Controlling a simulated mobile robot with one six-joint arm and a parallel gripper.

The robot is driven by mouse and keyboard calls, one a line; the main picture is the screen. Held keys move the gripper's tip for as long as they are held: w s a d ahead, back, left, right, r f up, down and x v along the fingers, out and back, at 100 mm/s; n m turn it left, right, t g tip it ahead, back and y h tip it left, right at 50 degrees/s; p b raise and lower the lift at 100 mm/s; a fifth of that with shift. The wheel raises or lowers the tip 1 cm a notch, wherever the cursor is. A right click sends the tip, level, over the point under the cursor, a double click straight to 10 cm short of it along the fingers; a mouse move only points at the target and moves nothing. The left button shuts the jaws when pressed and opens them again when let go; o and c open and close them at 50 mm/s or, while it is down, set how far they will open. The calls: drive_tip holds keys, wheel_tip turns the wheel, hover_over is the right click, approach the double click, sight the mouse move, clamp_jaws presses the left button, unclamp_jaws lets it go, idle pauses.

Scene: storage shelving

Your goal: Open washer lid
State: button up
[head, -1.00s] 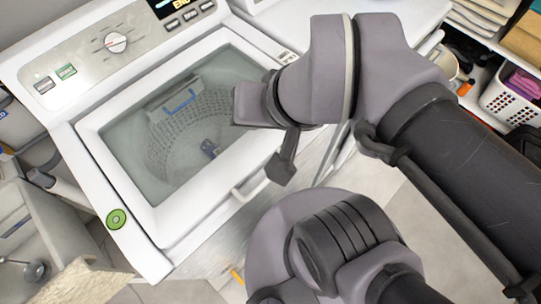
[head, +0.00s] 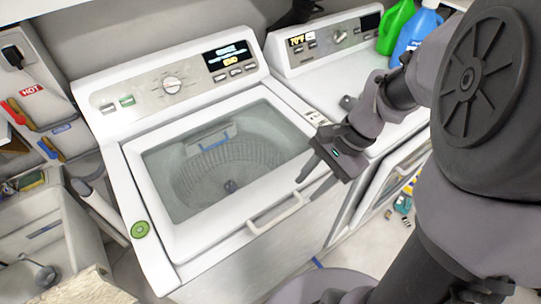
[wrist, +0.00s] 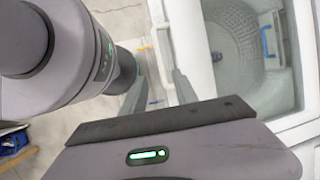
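The white washer (head: 165,105) stands left of centre in the head view. Its lid (head: 150,195) is shut, a white frame around a clear window with the drum visible below. A white bar handle (head: 277,213) runs along the lid's front edge. The washer's window and drum (wrist: 235,35) fill the wrist view's upper right.
A second white machine (head: 340,85) stands right of the washer, with a green bottle (head: 397,25) and a blue bottle (head: 418,35) on top. A sink (head: 35,240) is at the left. Floor shows at the front right. My arm blocks the right side.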

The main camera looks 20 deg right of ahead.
sight(283, 215)
drive_tip(key=b+x, duration=0.4)
drive_tip(key=x, duration=0.8)
drive_tip(key=shift+b, duration=0.4)
clamp_jaws()
idle(0.4)
